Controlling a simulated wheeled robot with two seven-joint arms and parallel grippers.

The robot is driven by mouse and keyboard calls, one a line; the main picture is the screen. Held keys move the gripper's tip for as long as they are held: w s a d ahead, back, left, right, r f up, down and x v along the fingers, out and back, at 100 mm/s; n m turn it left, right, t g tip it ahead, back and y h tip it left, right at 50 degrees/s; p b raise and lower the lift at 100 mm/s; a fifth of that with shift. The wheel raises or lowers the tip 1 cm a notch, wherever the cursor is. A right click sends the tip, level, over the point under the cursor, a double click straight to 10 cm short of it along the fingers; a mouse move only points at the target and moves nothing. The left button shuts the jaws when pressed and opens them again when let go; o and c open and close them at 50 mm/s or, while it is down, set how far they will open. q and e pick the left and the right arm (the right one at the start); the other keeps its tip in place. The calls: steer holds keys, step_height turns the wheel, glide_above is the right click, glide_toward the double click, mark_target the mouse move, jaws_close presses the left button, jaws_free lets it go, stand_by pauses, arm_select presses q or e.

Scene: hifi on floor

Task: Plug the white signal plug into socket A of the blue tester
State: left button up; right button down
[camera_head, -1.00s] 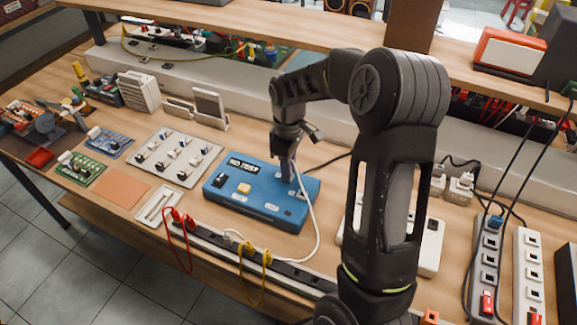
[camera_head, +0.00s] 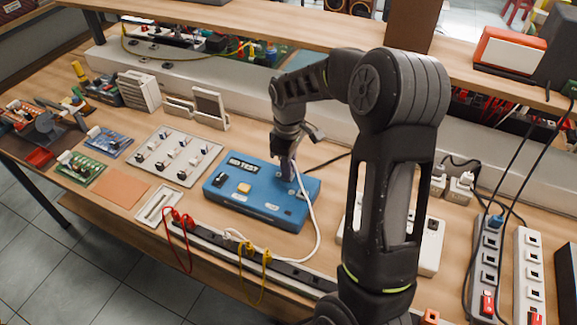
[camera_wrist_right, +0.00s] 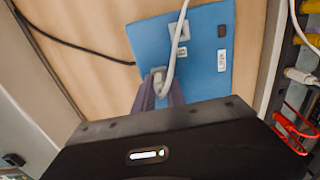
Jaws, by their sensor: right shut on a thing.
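The blue tester (camera_head: 232,205) lies on the bench in the middle of the head view, with a yellow button and a small dark display on top. It also shows in the right wrist view (camera_wrist_right: 207,72). My right gripper (camera_head: 287,176) points down at the tester's right part. In the wrist view its fingers are shut on the white signal plug (camera_wrist_right: 158,75), and its white cable loops up and away. The plug is at or just above a pale socket plate; the fingers hide whether it is seated. My left gripper is not in view.
A grey panel of switches (camera_head: 173,158) lies left of the tester. A dark power strip (camera_head: 205,238) with red and yellow cords runs along the front edge. White power strips (camera_head: 527,275) stand at right. A shelf (camera_head: 330,40) overhangs the back.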

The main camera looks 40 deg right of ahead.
steer(key=c, duration=1.3)
jaws_free()
step_height(320, 180, up, 8)
steer(key=shift+f+b, duration=0.1)
steer(key=shift+b, duration=0.5)
steer(key=shift+r+p, duration=2.05)
steer(key=shift+r, duration=0.45)
